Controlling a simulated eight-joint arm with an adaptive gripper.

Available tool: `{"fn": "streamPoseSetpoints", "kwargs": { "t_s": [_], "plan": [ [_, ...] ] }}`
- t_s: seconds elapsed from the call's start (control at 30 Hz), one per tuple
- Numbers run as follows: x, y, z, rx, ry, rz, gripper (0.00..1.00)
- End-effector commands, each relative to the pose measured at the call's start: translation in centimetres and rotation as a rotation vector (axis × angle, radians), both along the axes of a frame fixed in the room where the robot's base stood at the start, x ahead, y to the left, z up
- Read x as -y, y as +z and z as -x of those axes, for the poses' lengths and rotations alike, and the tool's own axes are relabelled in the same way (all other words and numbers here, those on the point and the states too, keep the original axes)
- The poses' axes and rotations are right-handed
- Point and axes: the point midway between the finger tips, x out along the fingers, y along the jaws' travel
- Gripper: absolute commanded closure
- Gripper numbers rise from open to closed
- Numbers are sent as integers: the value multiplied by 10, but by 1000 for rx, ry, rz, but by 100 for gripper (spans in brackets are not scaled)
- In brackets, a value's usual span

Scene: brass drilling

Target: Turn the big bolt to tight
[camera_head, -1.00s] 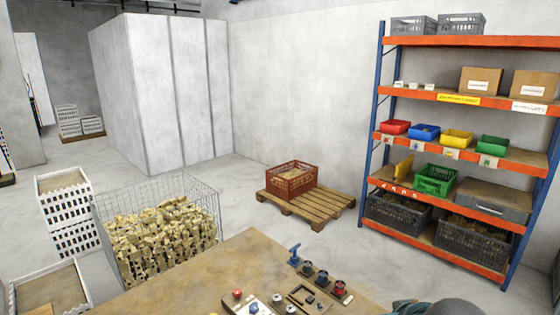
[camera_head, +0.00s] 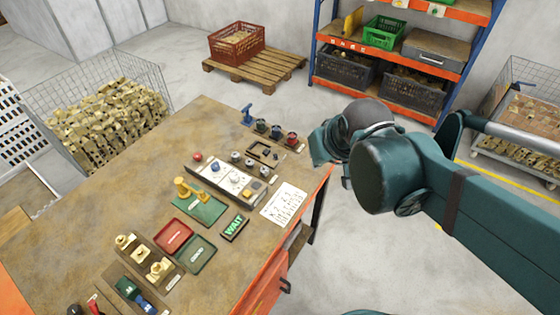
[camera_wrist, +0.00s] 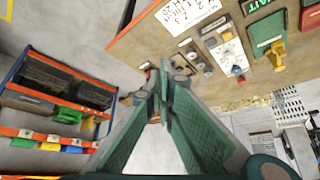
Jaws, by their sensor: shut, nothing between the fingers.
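My gripper (camera_wrist: 163,98) shows in the wrist view with its teal fingers together and nothing between them. In the head view the end of my arm (camera_head: 328,143) is off the table's far right corner, apart from the fixtures. The panel also shows in the wrist view (camera_wrist: 229,50), beyond and right of the fingers. I cannot tell which fitting is the big bolt, or any tight mark.
The brown table (camera_head: 110,190) also bears a green WAIT sign (camera_head: 234,227), a white paper sheet (camera_head: 285,203), a red tray (camera_head: 174,236), brass parts (camera_head: 160,268) and a blue upright tool (camera_head: 246,115). Shelves (camera_head: 388,105) stand behind. The table's left part is clear.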

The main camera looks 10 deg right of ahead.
Motion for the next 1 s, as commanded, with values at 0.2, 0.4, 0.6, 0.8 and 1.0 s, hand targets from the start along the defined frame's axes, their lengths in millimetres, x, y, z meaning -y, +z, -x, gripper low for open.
{"fn": "streamPoseSetpoints", "kwargs": {
  "t_s": [0.2,0.4,0.6,0.8,1.0],
  "plan": [
    [-5,-12,-24,-26,24,5,100],
    [-9,-26,-44,-49,46,7,100],
    [-14,-43,-63,-73,68,9,100],
    [-19,-61,-81,-96,91,12,100],
    [-24,-82,-98,-119,115,14,100]
  ]
}}
